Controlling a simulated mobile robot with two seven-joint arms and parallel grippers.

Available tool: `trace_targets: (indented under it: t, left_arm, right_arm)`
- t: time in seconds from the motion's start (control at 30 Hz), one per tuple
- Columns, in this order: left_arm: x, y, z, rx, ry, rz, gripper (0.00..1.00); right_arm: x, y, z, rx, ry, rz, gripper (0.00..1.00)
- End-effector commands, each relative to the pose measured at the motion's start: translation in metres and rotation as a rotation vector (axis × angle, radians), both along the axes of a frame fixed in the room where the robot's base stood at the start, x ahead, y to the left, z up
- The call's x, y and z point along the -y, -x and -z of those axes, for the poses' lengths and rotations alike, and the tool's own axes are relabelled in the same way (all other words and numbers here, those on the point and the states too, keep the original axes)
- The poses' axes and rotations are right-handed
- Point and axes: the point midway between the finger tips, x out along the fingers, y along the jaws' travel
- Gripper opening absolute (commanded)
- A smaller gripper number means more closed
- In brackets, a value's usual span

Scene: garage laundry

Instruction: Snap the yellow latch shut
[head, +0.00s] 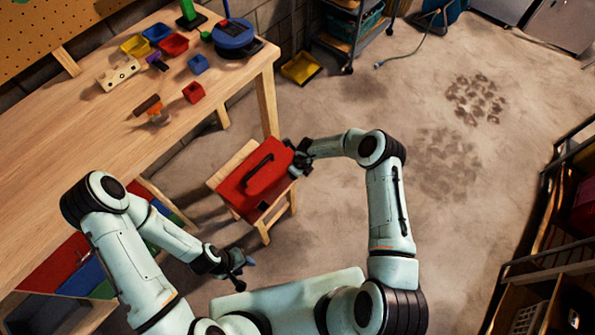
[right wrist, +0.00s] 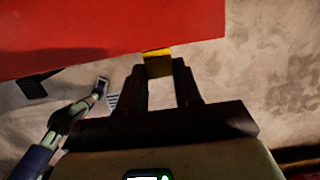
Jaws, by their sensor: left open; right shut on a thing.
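A red toolbox (head: 240,190) with a black handle rests on a small wooden stool (head: 221,172). My right gripper (head: 297,158) is at the toolbox's right side in the head view. In the right wrist view the yellow latch (right wrist: 158,66) sits between the fingertips of my right gripper (right wrist: 160,66), at the edge of the red toolbox (right wrist: 110,25). The gripper is shut on the latch. Whether the latch is fastened cannot be told, and it is not visible in the head view. My left gripper (head: 240,265) is open and empty, low and apart from the toolbox.
A wooden workbench (head: 85,145) on the left carries colored bins, blocks and a round blue device (head: 233,36). A yellow tray (head: 301,68) lies on the floor beside a cart (head: 350,30). Shelving (head: 560,235) stands at right. The floor between is mostly clear.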

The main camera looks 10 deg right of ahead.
Motion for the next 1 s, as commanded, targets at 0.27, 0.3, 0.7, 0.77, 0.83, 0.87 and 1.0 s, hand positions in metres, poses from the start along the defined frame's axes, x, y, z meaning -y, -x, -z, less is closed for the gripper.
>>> trace_targets:
  t: [0.27,0.3,0.7,0.77,0.83,0.87,1.0]
  left_arm:
    - [0.0,0.0,0.0,0.0,0.0,0.0,0.43]
    - [0.0,0.0,0.0,0.0,0.0,0.0,0.43]
    - [0.0,0.003,0.003,-0.003,0.0,0.0,0.43]
    - [0.0,0.003,0.002,-0.003,0.0,0.0,0.43]
    - [0.0,0.002,0.001,-0.002,0.0,0.0,0.43]
    - [0.0,0.001,0.001,-0.002,-0.001,-0.001,0.43]
    - [0.0,-0.001,-0.001,0.001,0.0,0.001,0.43]
  right_arm:
    - [-0.001,0.001,0.001,-0.002,-0.002,-0.002,0.6]
    - [-0.001,0.001,0.0,-0.002,-0.002,-0.002,0.6]
    - [0.005,0.008,-0.046,0.001,-0.001,-0.003,0.6]
    - [0.007,0.01,-0.06,0.002,0.0,-0.002,0.6]
    - [0.009,0.012,-0.077,0.001,0.0,-0.001,0.6]
    - [0.01,0.014,-0.083,0.001,0.0,-0.001,0.6]
    - [0.013,0.018,-0.109,0.001,0.0,-0.002,0.6]
